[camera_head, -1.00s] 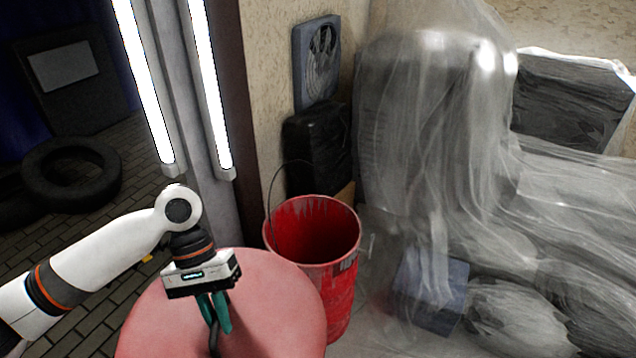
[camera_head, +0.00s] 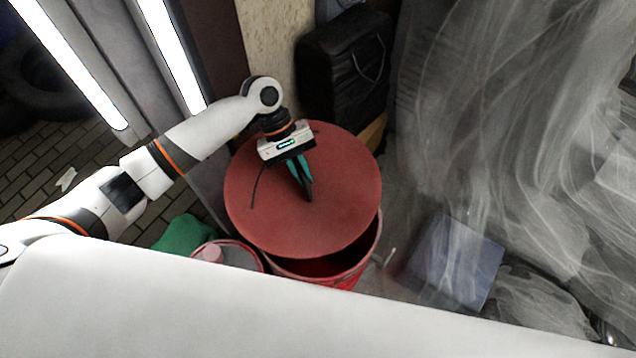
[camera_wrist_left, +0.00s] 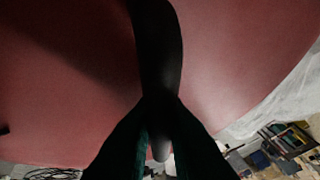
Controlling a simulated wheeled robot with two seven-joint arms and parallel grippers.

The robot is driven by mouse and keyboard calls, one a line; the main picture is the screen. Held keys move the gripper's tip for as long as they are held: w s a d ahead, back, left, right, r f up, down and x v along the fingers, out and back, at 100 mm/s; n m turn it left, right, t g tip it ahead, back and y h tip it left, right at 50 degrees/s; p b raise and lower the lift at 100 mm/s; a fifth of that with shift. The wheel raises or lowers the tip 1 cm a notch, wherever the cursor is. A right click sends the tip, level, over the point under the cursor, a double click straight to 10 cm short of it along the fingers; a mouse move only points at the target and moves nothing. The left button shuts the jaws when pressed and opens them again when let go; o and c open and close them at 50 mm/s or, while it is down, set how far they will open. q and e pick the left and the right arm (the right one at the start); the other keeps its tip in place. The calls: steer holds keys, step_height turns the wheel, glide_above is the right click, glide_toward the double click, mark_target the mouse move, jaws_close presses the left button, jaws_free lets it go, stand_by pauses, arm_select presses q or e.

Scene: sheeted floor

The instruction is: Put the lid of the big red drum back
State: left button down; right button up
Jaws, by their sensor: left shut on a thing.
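The round red lid (camera_head: 335,215) is over the red drum (camera_head: 345,272) in the head view. It covers the back and middle of the mouth, and a dark crescent of the opening shows at the front. I cannot tell whether the lid touches the rim. My left gripper (camera_head: 305,186) is shut on the lid's dark handle (camera_head: 309,195). The left wrist view shows the dark handle (camera_wrist_left: 160,70) between the fingers and the lid's red face (camera_wrist_left: 230,50) filling most of the picture. My right gripper is not in view.
A smaller red bucket (camera_head: 232,252) and a green item (camera_head: 186,234) stand left of the drum. A black case (camera_head: 345,65) is behind it. Clear plastic sheeting (camera_head: 480,130) and a grey-blue box (camera_head: 455,262) lie to the right.

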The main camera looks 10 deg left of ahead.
mark_target(316, 196)
arm_select(q)
steer(key=d+f+n, duration=0.1)
steer(key=f, duration=0.2)
steer(key=d+f+t, duration=0.1)
steer(key=f, duration=0.1)
steer(key=d+f+n, duration=0.1)
steer(key=f, duration=0.2)
steer(key=shift+s+d+f+n+h+p, duration=0.1)
steer(key=shift+s+f+n+h+p, duration=0.05)
steer(key=shift+f+n+h+p, duration=0.2)
step_height(316, 196, down, 7)
steer(key=b, duration=0.8)
steer(key=shift+f+b, duration=0.15)
steer(key=shift+b, duration=0.15)
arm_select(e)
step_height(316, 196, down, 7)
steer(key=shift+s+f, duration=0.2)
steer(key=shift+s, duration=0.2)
arm_select(q)
steer(key=shift+f, duration=0.5)
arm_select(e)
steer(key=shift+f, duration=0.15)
arm_select(q)
steer(key=c, duration=1.4)
jaws_free()
steer(key=shift+o, duration=0.2)
steer(key=shift+f, duration=0.1)
